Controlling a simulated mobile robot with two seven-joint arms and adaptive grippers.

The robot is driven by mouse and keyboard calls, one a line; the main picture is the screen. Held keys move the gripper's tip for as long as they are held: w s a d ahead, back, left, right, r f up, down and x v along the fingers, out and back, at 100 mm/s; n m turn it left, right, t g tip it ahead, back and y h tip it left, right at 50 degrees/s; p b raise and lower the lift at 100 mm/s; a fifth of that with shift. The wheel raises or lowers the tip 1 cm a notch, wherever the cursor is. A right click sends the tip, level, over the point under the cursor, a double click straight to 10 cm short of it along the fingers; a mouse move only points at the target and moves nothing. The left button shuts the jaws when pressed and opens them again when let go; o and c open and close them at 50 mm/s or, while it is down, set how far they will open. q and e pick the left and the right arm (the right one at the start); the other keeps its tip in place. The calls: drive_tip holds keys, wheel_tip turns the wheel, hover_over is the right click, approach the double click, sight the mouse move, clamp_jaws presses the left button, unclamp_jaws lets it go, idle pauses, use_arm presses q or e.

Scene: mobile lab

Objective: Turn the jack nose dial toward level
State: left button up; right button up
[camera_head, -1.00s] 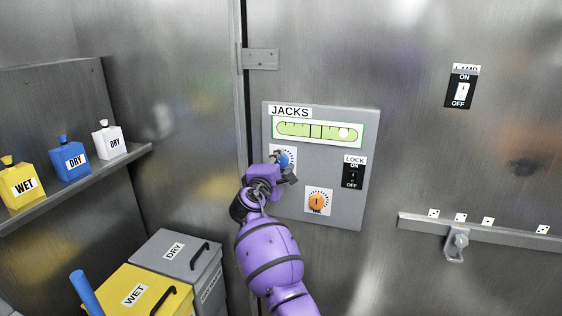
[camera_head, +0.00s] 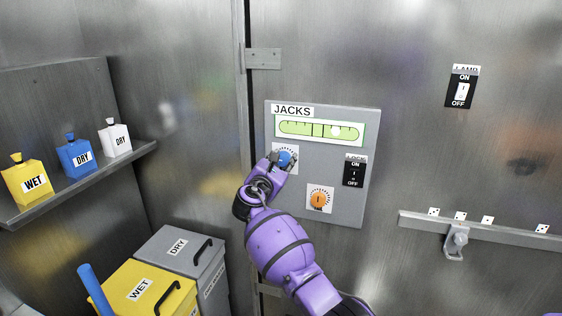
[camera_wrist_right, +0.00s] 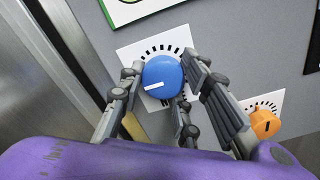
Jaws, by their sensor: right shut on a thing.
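The JACKS panel (camera_head: 330,180) is grey and fixed on the metal wall. At its top is a green level vial (camera_head: 300,129), its pale bubble (camera_head: 336,131) right of the centre marks. My right gripper (camera_head: 281,162) is shut on the blue dial (camera_head: 285,158) at the panel's left. In the right wrist view, my right gripper's fingers (camera_wrist_right: 163,80) stand on both sides of the blue dial (camera_wrist_right: 163,73), whose white pointer aims left and slightly down. The gripper hides part of the dial's scale. My left gripper is not in view.
An orange dial (camera_head: 318,200) sits lower on the panel, and a black LOCK switch (camera_head: 354,172) to its right. A lamp switch (camera_head: 461,88) and a rail (camera_head: 480,230) are farther right. A shelf (camera_head: 80,185) with bottles and yellow and grey bins stand left.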

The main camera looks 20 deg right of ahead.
drive_tip(key=shift+w+r+n, duration=0.1)
drive_tip(key=shift+r+n, duration=0.35)
drive_tip(key=shift+n, duration=0.15)
drive_tip(key=shift+a, duration=0.1)
drive_tip(key=o, duration=1.1)
drive_tip(key=shift+f, duration=0.3)
drive_tip(key=v, duration=1.2)
drive_tip(key=shift+r, duration=0.1)
